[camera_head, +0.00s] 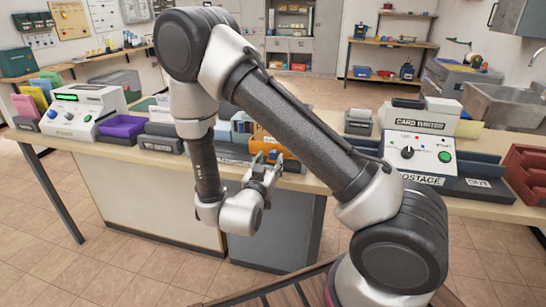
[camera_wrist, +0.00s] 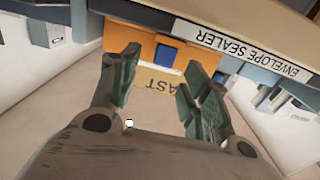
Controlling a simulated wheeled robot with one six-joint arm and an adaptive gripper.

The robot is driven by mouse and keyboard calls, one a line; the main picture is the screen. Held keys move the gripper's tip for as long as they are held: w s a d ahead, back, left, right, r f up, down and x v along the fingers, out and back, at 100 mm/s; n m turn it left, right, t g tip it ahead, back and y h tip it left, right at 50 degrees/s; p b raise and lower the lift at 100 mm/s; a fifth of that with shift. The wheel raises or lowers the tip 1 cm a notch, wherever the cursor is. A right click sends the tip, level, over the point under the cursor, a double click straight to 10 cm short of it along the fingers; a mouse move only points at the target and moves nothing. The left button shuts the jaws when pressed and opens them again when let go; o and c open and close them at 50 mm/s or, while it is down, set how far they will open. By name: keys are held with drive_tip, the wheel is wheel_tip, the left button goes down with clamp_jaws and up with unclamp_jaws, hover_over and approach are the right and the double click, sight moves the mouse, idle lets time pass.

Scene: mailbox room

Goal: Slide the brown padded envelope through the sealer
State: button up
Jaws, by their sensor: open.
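An orange-brown padded envelope (camera_wrist: 125,37) with a blue square on it shows ahead of my fingers in the wrist view. Lettering reading "AST" shows between the fingers. The envelope sealer (camera_wrist: 245,47) has a white label strip and runs along the top of that view, beside the envelope. In the head view the envelope (camera_head: 293,150) shows as an orange patch on the counter, partly behind my arm. My gripper (camera_wrist: 155,75) is open, with its two green-padded fingers apart and nothing clasped between them. In the head view my gripper (camera_head: 264,168) is at the counter's front edge.
The counter (camera_head: 325,185) carries a postage machine (camera_head: 418,152) and a card writer (camera_head: 420,116) to the right. A white machine (camera_head: 85,108) and a purple item (camera_head: 122,126) stand to the left. Red trays (camera_head: 525,175) are at the far right.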

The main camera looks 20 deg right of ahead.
drive_tip(key=v, duration=0.6)
drive_tip(key=shift+s, duration=0.3)
drive_tip(key=shift+a, duration=0.15)
